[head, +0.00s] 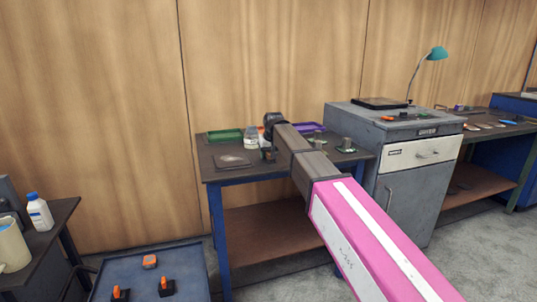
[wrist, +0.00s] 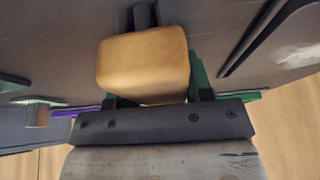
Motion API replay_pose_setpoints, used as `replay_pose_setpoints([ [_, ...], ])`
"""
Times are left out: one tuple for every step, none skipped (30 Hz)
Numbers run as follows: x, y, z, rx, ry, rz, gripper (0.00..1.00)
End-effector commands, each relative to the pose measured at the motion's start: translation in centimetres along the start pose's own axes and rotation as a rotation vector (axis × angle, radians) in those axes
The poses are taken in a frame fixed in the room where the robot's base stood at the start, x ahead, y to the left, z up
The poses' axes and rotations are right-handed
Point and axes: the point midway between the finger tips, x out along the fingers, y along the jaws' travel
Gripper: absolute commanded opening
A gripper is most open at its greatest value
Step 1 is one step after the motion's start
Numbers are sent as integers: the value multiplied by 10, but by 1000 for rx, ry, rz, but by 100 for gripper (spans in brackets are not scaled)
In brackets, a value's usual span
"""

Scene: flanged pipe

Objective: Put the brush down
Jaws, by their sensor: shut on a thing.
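In the wrist view, a tan block-shaped piece, which I take to be the brush (wrist: 143,68), sits between the green fingers of my gripper (wrist: 150,88). My gripper is shut on it. Dark round parts show just beyond the block, against the dark tabletop. In the head view, my gripper (head: 267,152) is over the blue-legged worktable (head: 210,174), near its middle. The brush cannot be clearly made out there, as my arm and gripper cover that spot. I cannot tell whether the brush touches the tabletop.
A green tray (head: 224,135) and a purple tray (head: 308,127) lie at the table's back. A pale jar (head: 251,138) stands left of my gripper. A flat grey piece (head: 231,161) lies front left. A metal part (head: 346,146) stands at the right. A grey cabinet (head: 410,165) stands beyond.

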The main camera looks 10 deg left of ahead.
Motion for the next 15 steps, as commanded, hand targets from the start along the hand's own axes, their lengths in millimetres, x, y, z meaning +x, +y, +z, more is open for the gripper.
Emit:
replay_pose_setpoints([
  [0, 0, 0, 0, 0, 0, 28],
  [0, 0, 0, 0, 0, 0, 28],
  [0, 0, 0, 0, 0, 0, 28],
  [1, 0, 0, 0, 0, 0, 28],
  [2, 0, 1, 0, -1, 0, 28],
  [3, 0, 1, 0, -1, 0, 28],
  [4, 0, 2, 0, -1, 0, 28],
  [4, 0, 2, 0, -1, 0, 28],
  [5, 0, 2, 0, -2, 0, 28],
  [6, 0, 3, 0, -2, 0, 28],
  [7, 0, 3, 0, -3, 0, 50],
  [7, 0, 3, 0, -3, 0, 63],
  [7, 0, 3, 0, -4, 0, 71],
  [7, 0, 4, 0, -4, 1, 72],
  [8, 1, 4, 0, -5, 2, 72],
])
